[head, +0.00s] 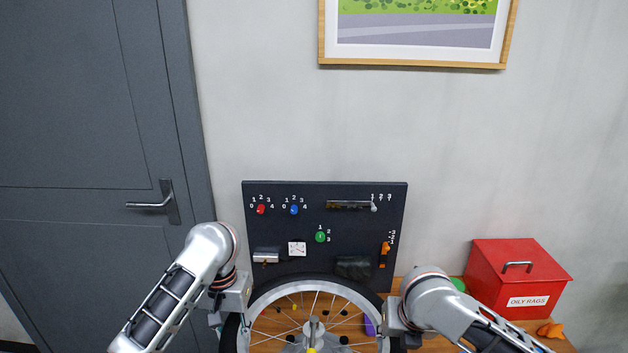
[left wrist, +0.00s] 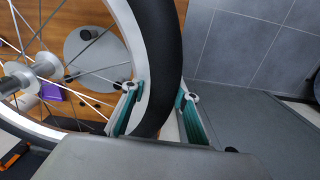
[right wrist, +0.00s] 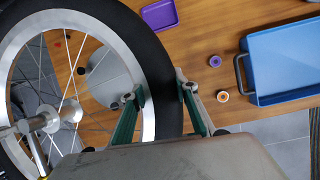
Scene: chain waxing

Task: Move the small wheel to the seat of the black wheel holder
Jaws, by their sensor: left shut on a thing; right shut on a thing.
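The small wheel (head: 315,285), with a black tyre and silver rim and spokes, is upright in the lower middle of the head view, its bottom cut off. My left gripper (left wrist: 161,94) is shut on its tyre and rim, one finger on each side. My right gripper (right wrist: 158,93) is shut on the opposite side of the same wheel. The wheel also shows in the left wrist view (left wrist: 166,45) and right wrist view (right wrist: 150,50). A grey round plate (left wrist: 95,58) lies beyond the spokes. I cannot clearly make out the black wheel holder.
A dark panel (head: 345,222) with coloured knobs stands behind the wheel against the wall. A red oily-rags box (head: 495,270) is at the right. The right wrist view shows a blue tray (right wrist: 285,60), a purple tray (right wrist: 160,14) and two small rollers (right wrist: 222,96) on the wooden table.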

